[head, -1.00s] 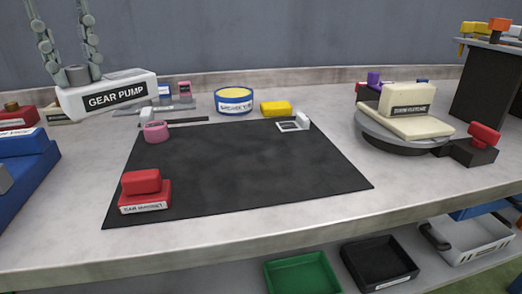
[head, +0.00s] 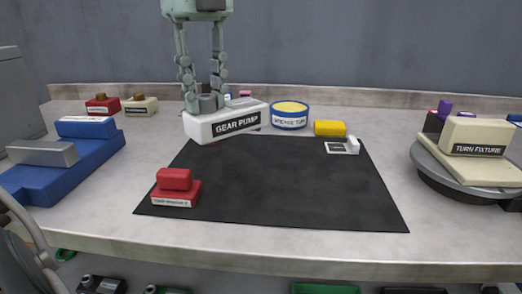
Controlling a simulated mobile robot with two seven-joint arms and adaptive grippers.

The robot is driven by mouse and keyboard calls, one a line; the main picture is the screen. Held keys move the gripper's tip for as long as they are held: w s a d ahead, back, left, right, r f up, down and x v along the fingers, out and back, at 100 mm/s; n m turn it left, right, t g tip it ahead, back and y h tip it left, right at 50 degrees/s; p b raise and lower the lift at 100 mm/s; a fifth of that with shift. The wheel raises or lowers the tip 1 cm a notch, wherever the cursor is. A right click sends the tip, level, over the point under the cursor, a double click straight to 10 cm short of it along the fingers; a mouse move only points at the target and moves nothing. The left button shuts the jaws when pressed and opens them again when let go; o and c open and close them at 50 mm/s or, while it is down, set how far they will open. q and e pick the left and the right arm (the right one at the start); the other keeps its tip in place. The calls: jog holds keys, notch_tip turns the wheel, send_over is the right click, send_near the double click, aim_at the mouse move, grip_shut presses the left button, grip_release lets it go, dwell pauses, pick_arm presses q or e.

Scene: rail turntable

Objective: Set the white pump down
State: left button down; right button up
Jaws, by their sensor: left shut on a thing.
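The white pump (head: 225,123), a white block labelled GEAR PUMP, is at the back left of the black mat (head: 285,190) in the head view. My left gripper (head: 207,102) comes down from above and is shut on the grey knob on top of the pump. The pump looks roughly level. I cannot tell whether its underside touches the surface or hangs just above it. It hides the mat's back left corner and small items behind it. My right gripper is not in view.
A red block (head: 175,189) sits on the mat's front left. A blue and yellow tape roll (head: 289,115), a yellow block (head: 329,128) and a small white item (head: 345,146) line the back. A turntable fixture (head: 470,150) stands right, a blue vise (head: 75,160) left. The mat's middle is clear.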

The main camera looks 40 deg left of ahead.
pick_arm(q)
jog(key=w+d+f, duration=0.1)
jog(key=d+f, duration=0.1)
jog(key=w+d+f, duration=0.1)
jog(key=d+f, duration=0.1)
jog(key=f, duration=0.1)
jog(key=w+d+f, duration=0.1)
jog(key=d+f, duration=0.1)
jog(key=f, duration=0.1)
jog(key=shift+d+p, duration=0.3)
jog(key=shift+d, duration=0.1)
jog(key=shift+f, duration=0.15)
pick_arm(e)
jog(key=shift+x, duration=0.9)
pick_arm(q)
jog(key=shift+f, duration=0.1)
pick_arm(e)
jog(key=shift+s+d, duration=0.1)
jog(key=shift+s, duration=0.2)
pick_arm(q)
jog(key=c, duration=1.3)
grip_release()
jog(key=shift+s, duration=0.1)
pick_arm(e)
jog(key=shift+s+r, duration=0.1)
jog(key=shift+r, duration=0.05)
